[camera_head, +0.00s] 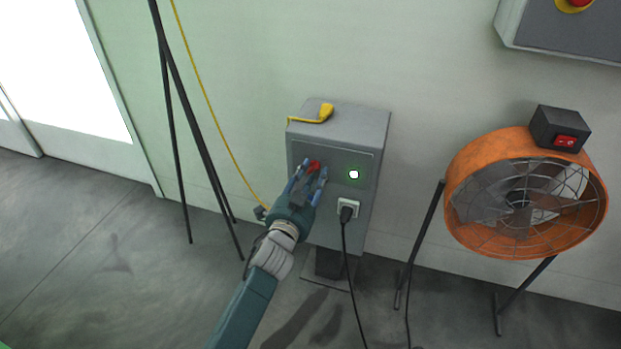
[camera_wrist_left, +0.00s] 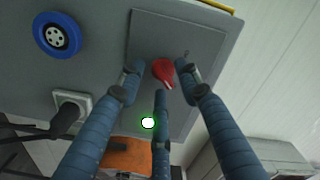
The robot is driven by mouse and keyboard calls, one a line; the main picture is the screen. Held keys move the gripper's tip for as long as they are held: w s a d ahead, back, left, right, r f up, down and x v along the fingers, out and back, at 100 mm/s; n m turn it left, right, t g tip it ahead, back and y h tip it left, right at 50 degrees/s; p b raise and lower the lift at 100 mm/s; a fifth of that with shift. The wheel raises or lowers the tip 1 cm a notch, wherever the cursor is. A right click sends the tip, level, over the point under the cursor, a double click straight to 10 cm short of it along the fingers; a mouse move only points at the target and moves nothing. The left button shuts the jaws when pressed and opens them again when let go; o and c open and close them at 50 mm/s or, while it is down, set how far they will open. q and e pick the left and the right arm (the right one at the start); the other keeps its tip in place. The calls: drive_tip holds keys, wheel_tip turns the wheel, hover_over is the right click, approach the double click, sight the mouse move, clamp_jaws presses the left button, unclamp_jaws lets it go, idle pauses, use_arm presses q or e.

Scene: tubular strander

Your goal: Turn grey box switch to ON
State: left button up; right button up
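The grey box (camera_head: 340,127) stands on a post against the wall. Its red switch (camera_head: 314,165) is a small knob on the upper left of the front panel. In the left wrist view the red switch (camera_wrist_left: 163,70) has a pointed handle tilted toward the lower right; its label is too small to read. My left gripper (camera_head: 307,182) is open at the switch. In the left wrist view its outer fingertips (camera_wrist_left: 160,72) are on either side of the knob with gaps visible, and a third finger lies just below it. My right gripper is not in view.
A lit white-green lamp (camera_head: 353,174) is on the panel. Below it a black plug sits in a white socket (camera_head: 349,206), its cable hanging down. A yellow object (camera_head: 324,112) lies on the box top. An orange fan (camera_head: 525,195) stands right; thin black poles (camera_head: 185,100) stand left.

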use_arm(q)
drive_tip(key=v, duration=1.2)
